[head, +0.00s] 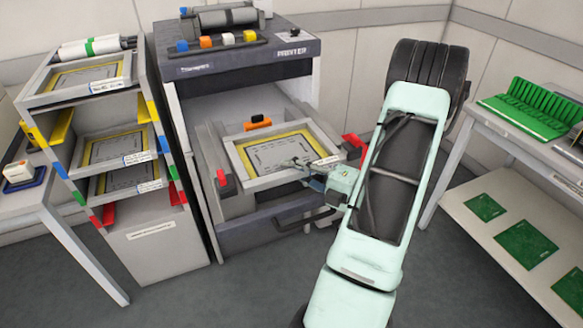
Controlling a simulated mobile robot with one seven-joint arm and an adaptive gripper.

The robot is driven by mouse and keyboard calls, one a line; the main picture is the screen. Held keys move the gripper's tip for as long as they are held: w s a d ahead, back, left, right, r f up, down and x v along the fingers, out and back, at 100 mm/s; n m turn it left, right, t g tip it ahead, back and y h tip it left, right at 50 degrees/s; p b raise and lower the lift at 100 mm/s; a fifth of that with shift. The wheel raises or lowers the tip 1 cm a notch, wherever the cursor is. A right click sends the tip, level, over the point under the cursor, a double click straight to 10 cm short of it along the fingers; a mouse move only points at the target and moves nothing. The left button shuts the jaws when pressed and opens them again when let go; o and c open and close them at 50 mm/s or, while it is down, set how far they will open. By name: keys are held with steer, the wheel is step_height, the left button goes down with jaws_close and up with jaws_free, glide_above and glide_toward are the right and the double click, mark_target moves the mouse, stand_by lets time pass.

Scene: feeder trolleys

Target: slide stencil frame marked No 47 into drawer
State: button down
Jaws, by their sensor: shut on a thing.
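A stencil frame (240,161) with a light border, a yellow inner edge and a grey sheet is at the printer's open front, over the pulled-out drawer (236,209). A white label sits on its near right edge, but its number is too small to read. My gripper (309,171) is shut on the frame's near right edge, beside the label. My mint arm (345,262) reaches in from the right and hides part of the drawer's right side. I cannot tell whether the frame rests on the drawer's rails.
A rack (156,219) with several shelves of similar frames stands left of the printer (240,73). A bench (508,144) with green boards is at right. Grey floor lies open in front.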

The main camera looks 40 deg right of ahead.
steer(key=shift+w+d+p, duration=0.15)
steer(key=shift+w+p, duration=0.1)
steer(key=shift+w, duration=0.4)
steer(key=shift+w+d+p, duration=0.15)
steer(key=shift+w+p, duration=0.05)
steer(key=shift+w, duration=0.4)
steer(key=c, duration=1.7)
jaws_free()
steer(key=shift+c, duration=0.2)
steer(key=shift+o, duration=0.3)
steer(key=o, duration=0.7)
steer(key=shift+s, duration=0.1)
steer(key=shift+o, duration=0.3)
steer(key=shift+f, duration=0.1)
steer(key=shift+o, duration=1)
steer(key=shift+r+p, duration=0.6)
steer(key=shift+p, duration=0.1)
